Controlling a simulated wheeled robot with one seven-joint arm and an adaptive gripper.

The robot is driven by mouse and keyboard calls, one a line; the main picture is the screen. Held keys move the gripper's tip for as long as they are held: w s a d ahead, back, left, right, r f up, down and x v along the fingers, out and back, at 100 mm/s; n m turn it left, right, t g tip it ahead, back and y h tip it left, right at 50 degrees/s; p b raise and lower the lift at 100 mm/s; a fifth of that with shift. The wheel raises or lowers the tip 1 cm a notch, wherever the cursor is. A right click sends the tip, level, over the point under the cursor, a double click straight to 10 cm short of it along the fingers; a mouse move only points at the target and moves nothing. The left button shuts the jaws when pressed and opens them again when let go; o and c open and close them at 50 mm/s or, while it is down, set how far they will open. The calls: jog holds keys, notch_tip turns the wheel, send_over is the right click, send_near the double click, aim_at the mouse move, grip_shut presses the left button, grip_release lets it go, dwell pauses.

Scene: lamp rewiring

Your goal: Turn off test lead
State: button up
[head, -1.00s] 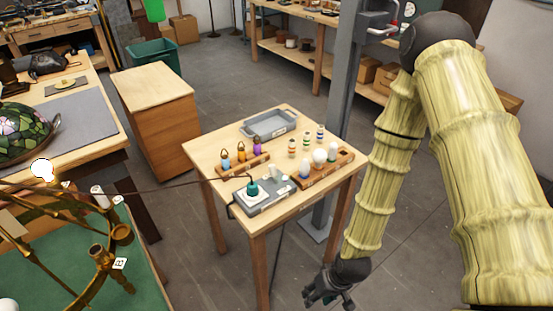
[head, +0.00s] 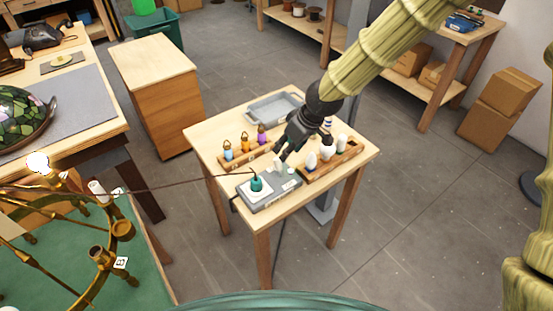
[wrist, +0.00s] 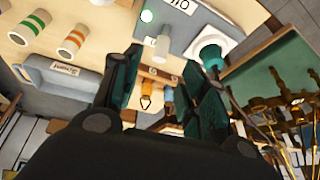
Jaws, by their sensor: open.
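The test lead box (head: 268,199), grey, sits on the small wooden table's front. A teal plug (head: 256,184) stands in its white socket, and a dark cord runs left from it to the brass lamp frame (head: 97,254). My gripper (head: 284,153) is open and empty, pointing down just behind the lever. In the wrist view the fingers of my gripper (wrist: 158,85) are spread below the lever. Contact is not visible.
A wooden rack (head: 247,158) of small coloured lanterns stands left of my gripper, and a bulb rack (head: 342,161) stands right. A grey tray (head: 272,106) lies behind. A bulb (head: 38,163) glows at the far left.

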aim_at(279, 160)
jog(key=shift+p+x, duration=1.35)
jog(key=shift+x, duration=3.65)
jog(key=shift+c, duration=0.3)
grip_shut()
